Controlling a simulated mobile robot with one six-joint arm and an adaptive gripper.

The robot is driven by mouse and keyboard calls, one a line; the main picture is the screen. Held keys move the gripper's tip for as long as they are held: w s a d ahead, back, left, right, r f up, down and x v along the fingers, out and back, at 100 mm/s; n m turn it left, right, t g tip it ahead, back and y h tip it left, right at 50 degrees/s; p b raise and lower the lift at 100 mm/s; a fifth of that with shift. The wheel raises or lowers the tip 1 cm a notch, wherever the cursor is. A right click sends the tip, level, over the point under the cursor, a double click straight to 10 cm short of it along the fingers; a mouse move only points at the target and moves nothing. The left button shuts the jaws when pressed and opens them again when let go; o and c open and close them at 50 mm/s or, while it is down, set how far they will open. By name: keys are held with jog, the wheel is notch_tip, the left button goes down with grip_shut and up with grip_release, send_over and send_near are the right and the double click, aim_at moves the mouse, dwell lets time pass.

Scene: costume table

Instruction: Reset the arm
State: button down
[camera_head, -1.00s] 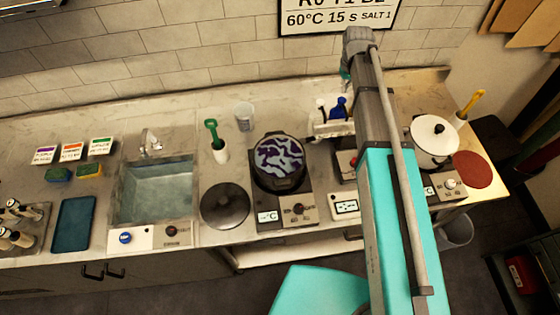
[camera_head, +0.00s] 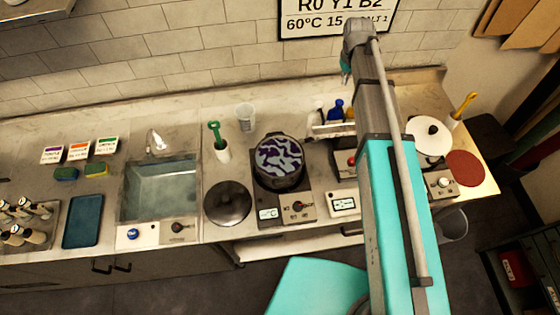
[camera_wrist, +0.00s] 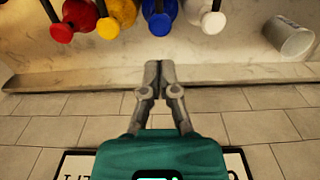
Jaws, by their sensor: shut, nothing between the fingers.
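My gripper (camera_wrist: 159,72) shows in the wrist view with its two grey fingers closed together and nothing between them. It hangs in front of the tiled wall, with the counter's back edge just beyond its fingertips. In the head view my arm rises across the right half of the counter. The gripper itself is mostly hidden there behind the arm's upper end.
A pot of purple and white swirled content (camera_head: 279,158) stands on a hot plate. A white lidded pot (camera_head: 430,138) is at right. Bottles with red, yellow, blue and white caps (camera_wrist: 125,14) and a cup (camera_wrist: 289,36) line the counter. A sink (camera_head: 160,188) is at left.

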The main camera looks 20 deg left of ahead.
dwell(0.4)
jog(key=s+d+f+m+b, duration=0.2)
jog(key=s+d+f+b, duration=0.3)
jog(key=d, duration=0.4)
jog(key=s+d+f+m+b, duration=0.2)
jog(key=s+d+f+b, duration=0.4)
jog(key=d, duration=0.4)
jog(key=s+d+f+m+b, duration=0.2)
jog(key=s+d+f+b, duration=0.3)
jog(key=d+f+b, duration=0.2)
jog(key=d+b, duration=0.1)
jog(key=d, duration=0.1)
jog(key=shift+s+d+f+m, duration=0.15)
jog(key=shift+d+f+m, duration=0.2)
jog(key=shift+f+m, duration=0.05)
jog(key=c, duration=1.4)
grip_release()
